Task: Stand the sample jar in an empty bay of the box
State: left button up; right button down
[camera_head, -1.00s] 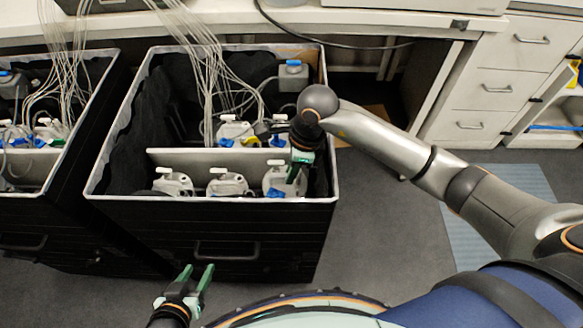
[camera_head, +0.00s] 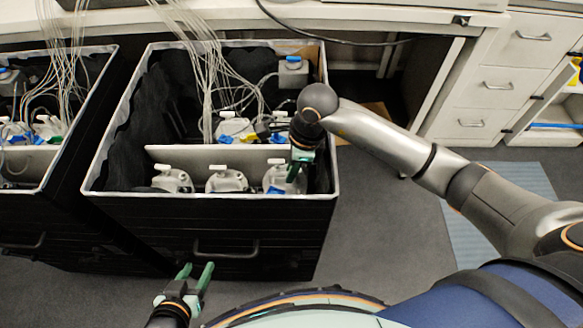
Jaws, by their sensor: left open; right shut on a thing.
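The box (camera_head: 205,201) is a black open crate with a pale rim, split by a grey divider (camera_head: 215,166). My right gripper (camera_head: 293,172) reaches down into its front right corner. It is shut on a whitish jar with a blue part, the sample jar (camera_head: 274,178), partly hidden by the gripper. Two more whitish jars, a left one (camera_head: 172,179) and a middle one (camera_head: 226,179), stand in the front row. I cannot tell whether the held jar touches the box floor. My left gripper (camera_head: 196,271) is open and empty in front of the box.
Behind the divider stand more jars (camera_head: 233,126) and a grey capped container (camera_head: 292,71), with tubes hanging in from above. A second black box (camera_head: 50,190) stands at the left. White drawers (camera_head: 495,90) are at the right, with clear floor (camera_head: 385,235) before them.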

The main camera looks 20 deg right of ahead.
jog(key=shift+d+b+x, duration=0.15)
jog(key=shift+b+x, duration=0.5)
jog(key=shift+x, duration=0.1)
jog(key=shift+d+b+x, duration=0.15)
jog(key=shift+b+x, duration=0.45)
jog(key=shift+x, duration=0.1)
jog(key=shift+s+f, duration=0.25)
jog(key=shift+f, duration=0.15)
jog(key=c, duration=1.1)
grip_release()
jog(key=shift+w+f, duration=0.1)
jog(key=shift+c, duration=0.2)
jog(key=o, duration=0.3)
jog(key=shift+o, duration=0.2)
